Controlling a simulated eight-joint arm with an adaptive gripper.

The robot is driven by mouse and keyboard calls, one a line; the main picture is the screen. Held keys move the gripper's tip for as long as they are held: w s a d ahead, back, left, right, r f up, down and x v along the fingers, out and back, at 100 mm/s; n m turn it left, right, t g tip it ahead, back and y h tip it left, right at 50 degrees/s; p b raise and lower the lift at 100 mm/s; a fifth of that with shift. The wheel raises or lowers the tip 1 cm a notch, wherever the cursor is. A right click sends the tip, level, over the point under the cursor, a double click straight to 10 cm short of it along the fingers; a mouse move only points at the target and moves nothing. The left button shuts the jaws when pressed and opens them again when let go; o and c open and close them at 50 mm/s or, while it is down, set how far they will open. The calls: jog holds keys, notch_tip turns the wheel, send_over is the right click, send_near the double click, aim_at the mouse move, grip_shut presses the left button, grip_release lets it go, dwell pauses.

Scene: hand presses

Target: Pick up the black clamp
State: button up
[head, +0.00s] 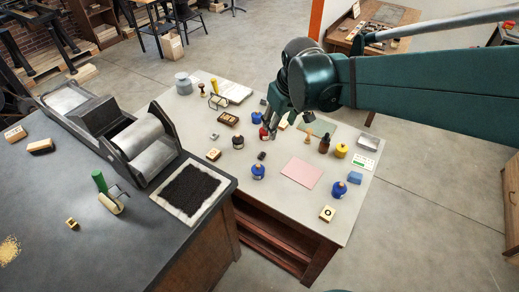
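A small dark piece (261,155) lies on the light grey table top just in front of a red-and-dark bottle (264,133). It may be the black clamp, but it is too small to be sure. My gripper (272,124) points down over the middle of the table, behind and slightly right of that piece, close to the red bottle. Its fingers are small and partly merge with the things around them, so I cannot see whether they are open or shut. I see nothing clearly held.
Blue bottles (258,171), a brown bottle (324,144), a yellow bottle (341,150) and a wooden stamp (308,139) stand around the gripper. A pink sheet (301,173) lies front right. A press (130,140) stands on the dark counter (130,255) at left.

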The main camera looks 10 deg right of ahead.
jog(key=w+f+n+g+b, duration=0.2)
jog(key=w+f+b, duration=0.1)
jog(key=w+f, duration=0.75)
jog(key=n+g+b, duration=0.2)
send_over(263, 153)
notch_tip(263, 153, down, 16)
jog(key=shift+s+r, duration=0.15)
jog(key=shift+s, duration=0.3)
jog(key=shift+a, duration=0.1)
jog(key=shift+f, duration=1.25)
jog(key=shift+f, duration=0.1)
jog(key=shift+w+a+f+b, duration=0.1)
jog(key=shift+f+b, duration=0.4)
jog(key=shift+f, duration=2.05)
